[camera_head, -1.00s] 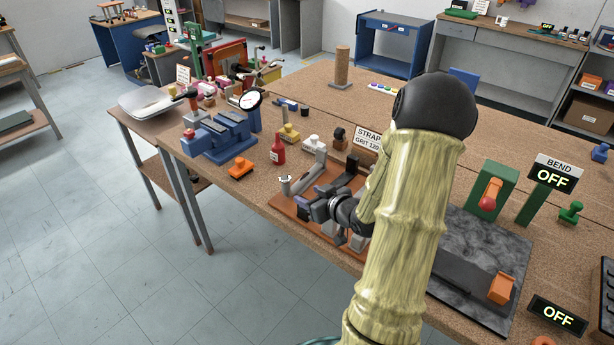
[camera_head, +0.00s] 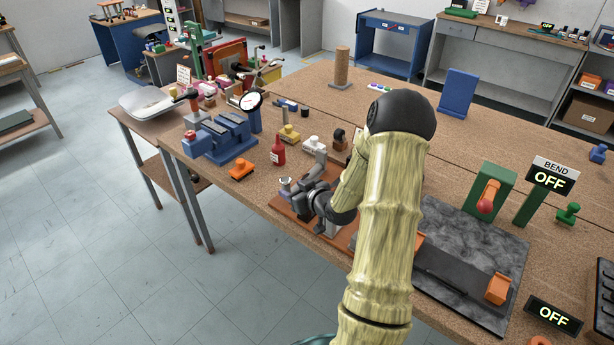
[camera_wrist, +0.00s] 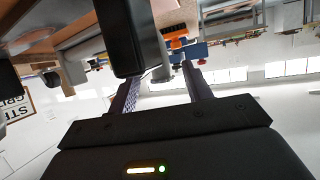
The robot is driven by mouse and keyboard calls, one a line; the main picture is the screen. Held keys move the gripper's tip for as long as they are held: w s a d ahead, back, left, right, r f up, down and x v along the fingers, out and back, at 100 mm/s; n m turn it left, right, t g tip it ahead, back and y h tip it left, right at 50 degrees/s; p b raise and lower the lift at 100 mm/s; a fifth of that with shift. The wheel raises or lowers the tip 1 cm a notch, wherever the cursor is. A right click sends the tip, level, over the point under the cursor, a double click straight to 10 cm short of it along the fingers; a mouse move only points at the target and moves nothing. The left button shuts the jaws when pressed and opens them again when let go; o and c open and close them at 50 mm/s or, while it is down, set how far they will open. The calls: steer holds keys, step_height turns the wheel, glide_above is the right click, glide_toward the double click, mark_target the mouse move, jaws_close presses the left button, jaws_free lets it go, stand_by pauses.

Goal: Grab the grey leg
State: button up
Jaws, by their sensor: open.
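The grey leg (camera_head: 285,182) lies on a reddish-brown board (camera_head: 284,209) near the front edge of the workbench, its round end facing left. My gripper (camera_head: 304,195) is at the leg, and my fingers and wrist hide much of it in the head view. In the wrist view a grey cylinder (camera_wrist: 158,62), seemingly the leg, shows between the two finger lines of my open gripper (camera_wrist: 160,82). A black block (camera_wrist: 118,38) stands close by the left finger. I cannot tell whether either finger touches the leg.
A dark marbled slab (camera_head: 460,240) lies to the right. The bench's front edge is close to the board.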

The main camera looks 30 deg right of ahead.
steer(key=x, duration=0.2)
steer(key=shift+w+f, duration=0.1)
steer(key=shift+w, duration=0.25)
steer(key=shift+c, duration=0.2)
jaws_close()
